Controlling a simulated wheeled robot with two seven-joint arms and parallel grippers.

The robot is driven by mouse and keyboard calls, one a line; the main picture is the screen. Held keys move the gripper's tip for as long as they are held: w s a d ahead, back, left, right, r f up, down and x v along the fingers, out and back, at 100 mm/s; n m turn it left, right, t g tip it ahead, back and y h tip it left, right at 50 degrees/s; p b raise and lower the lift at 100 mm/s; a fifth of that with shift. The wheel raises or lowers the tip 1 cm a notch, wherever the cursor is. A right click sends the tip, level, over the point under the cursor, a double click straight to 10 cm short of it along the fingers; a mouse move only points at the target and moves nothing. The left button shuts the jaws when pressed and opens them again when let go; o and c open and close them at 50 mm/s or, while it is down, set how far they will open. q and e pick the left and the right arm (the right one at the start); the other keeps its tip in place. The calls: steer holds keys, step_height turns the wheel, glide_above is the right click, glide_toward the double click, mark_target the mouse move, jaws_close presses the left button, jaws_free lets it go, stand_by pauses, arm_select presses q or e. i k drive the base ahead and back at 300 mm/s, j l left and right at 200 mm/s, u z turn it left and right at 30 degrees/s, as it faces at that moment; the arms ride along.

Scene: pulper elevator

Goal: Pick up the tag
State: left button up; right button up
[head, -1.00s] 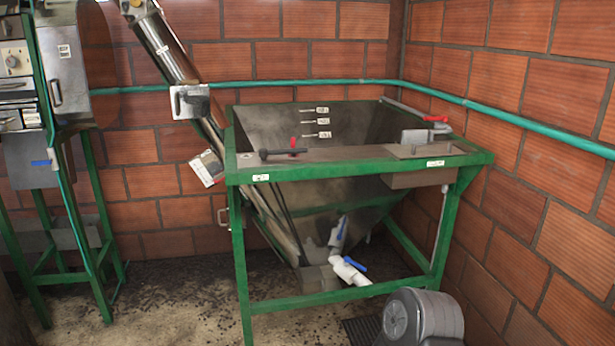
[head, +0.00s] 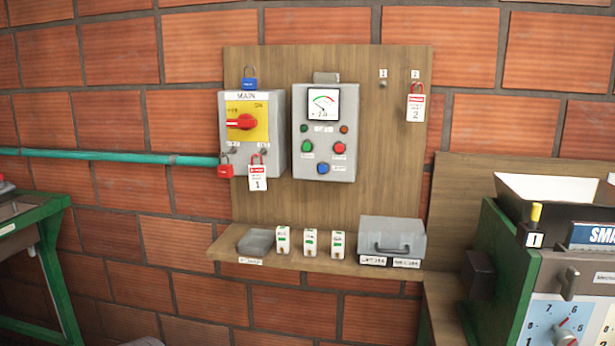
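Two white danger tags with red tops show in the head view. Neither of my grippers is in view.
The wooden shelf (head: 340,268) also holds a grey open tray (head: 256,240) and a grey lidded box (head: 391,238). A meter panel (head: 325,150) is on the board. A green-sided machine (head: 505,270) stands right; a green frame (head: 55,265) stands left.

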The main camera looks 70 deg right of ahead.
mark_target(256, 174)
steer(key=z, duration=3.3)
